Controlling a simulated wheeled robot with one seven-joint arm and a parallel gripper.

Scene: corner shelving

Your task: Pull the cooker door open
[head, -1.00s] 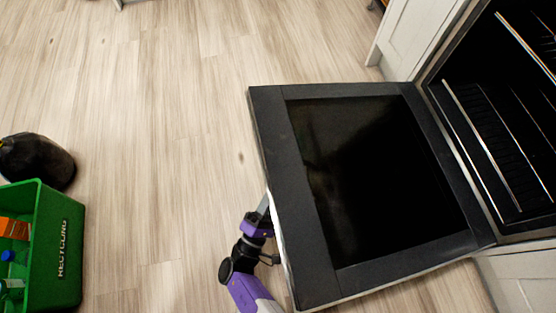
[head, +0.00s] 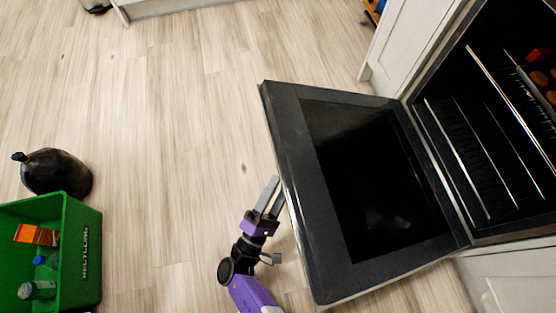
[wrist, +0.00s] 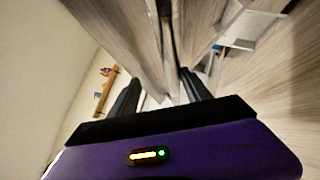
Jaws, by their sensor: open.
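The cooker door (head: 285,150) is swung far down from the oven in the head view, its dark glass panel facing up. The oven cavity (head: 470,140) is open to view, with wire racks inside. My gripper (head: 272,192) is open beside the door's outer edge. Its fingers show apart in the head view, with no object clearly between them. In the wrist view my gripper (wrist: 165,90) also shows its two dark fingers apart. The door's handle is not visible in the head view.
A green recycling box (head: 85,255) with several items stands at the lower left. A dark bag-like object (head: 57,172) sits behind it. White cabinet fronts (head: 405,45) flank the oven. The wooden floor (head: 180,130) between box and door is clear.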

